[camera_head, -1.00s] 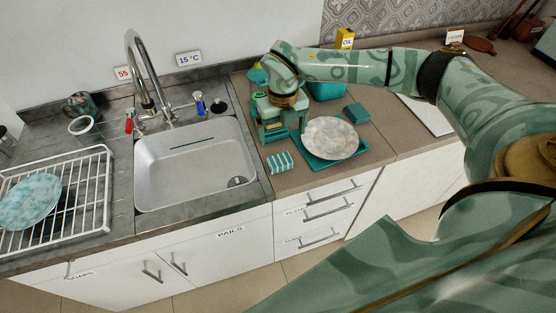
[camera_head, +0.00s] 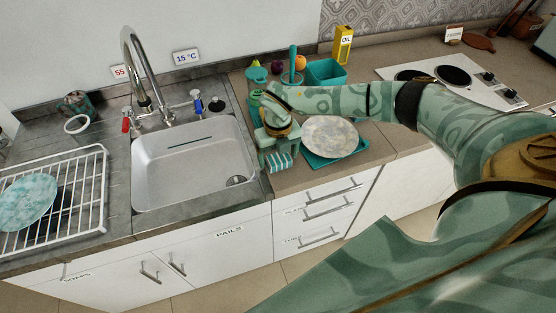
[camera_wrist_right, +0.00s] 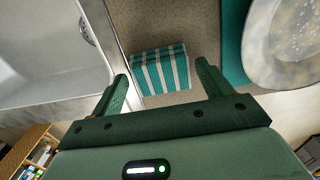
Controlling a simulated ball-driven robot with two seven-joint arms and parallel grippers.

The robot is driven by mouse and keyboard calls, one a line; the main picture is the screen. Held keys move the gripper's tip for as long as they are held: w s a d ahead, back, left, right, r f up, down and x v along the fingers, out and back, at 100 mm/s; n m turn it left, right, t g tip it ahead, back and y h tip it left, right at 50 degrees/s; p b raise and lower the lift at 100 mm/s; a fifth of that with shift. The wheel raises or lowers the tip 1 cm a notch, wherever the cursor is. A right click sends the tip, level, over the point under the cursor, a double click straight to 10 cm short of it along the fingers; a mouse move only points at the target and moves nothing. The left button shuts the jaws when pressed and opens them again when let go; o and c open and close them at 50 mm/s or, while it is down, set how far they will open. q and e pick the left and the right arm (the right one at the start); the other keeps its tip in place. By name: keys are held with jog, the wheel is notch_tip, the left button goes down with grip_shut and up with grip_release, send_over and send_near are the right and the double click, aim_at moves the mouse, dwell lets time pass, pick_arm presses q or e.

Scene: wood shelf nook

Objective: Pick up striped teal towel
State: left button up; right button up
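The striped teal towel (camera_head: 279,161) is a small folded cloth with teal and white stripes. It lies on the counter between the sink and the plate. My right gripper (camera_head: 277,158) is above it, and its fingers cover part of it in the head view. In the right wrist view the towel (camera_wrist_right: 160,70) lies ahead of the fingertips, roughly between their lines. There the right gripper (camera_wrist_right: 162,72) is open and empty, with its fingers on either side of the gap. My left gripper is not in view.
A speckled plate (camera_head: 330,137) on a teal tray (camera_head: 320,163) is just right of the towel. The sink (camera_head: 190,165) is to the left. A teal bin (camera_head: 327,73), an oil box (camera_head: 342,44) and a stove (camera_head: 460,78) stand farther back. A dish rack (camera_head: 85,190) is at left.

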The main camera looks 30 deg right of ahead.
jog(key=c, duration=0.7)
jog(key=shift+w+r, duration=0.1)
jog(key=shift+r, duration=0.45)
jog(key=s+a+r+p, duration=0.1)
jog(key=s+a+r, duration=0.8)
jog(key=r, duration=0.3)
jog(key=shift+s+a+p, duration=0.3)
jog(key=shift+s+a, duration=0.05)
jog(key=shift+s, duration=0.3)
